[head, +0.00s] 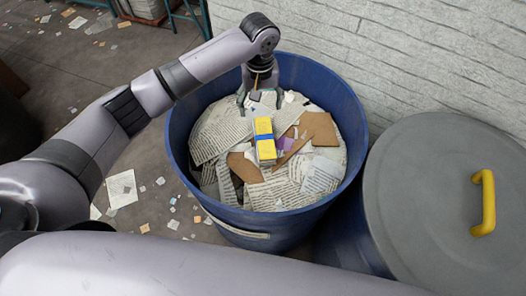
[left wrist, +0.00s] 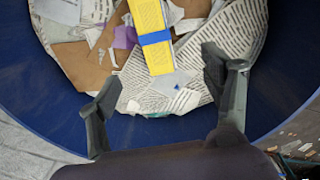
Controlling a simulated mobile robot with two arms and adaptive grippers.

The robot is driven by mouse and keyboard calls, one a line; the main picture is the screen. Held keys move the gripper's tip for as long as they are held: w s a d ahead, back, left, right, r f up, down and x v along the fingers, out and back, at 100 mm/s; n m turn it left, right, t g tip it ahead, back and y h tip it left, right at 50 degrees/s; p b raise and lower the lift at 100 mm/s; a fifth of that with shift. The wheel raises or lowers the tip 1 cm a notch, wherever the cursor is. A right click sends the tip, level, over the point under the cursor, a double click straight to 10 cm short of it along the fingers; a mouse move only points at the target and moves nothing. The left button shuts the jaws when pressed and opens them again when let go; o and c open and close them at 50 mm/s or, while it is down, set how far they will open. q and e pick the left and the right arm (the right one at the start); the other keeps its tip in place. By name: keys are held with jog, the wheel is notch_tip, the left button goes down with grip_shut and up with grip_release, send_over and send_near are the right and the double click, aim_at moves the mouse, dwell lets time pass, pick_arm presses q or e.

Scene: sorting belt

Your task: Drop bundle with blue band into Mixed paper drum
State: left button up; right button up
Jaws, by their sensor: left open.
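The bundle with the blue band (head: 264,141) is a yellow block with a blue strap around its middle. It lies on the paper scraps inside the blue drum (head: 183,160). In the left wrist view the bundle (left wrist: 148,20) lies beyond the fingertips, apart from them. My left gripper (head: 259,101) is open and empty, over the paper inside the drum, just behind the bundle. Its two spread fingers also show in the left wrist view (left wrist: 160,85). I cannot read a label on the drum. My right gripper is not in view.
A second drum with a grey lid (head: 430,200) and a yellow handle (head: 485,203) stands at the right, close to the open drum. A pale brick wall (head: 400,50) rises behind. Loose paper scraps (head: 122,188) lie on the floor at left.

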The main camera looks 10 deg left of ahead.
pick_arm(q)
notch_tip(320, 180, up, 9)
jog(key=shift+f, duration=0.15)
dwell(0.5)
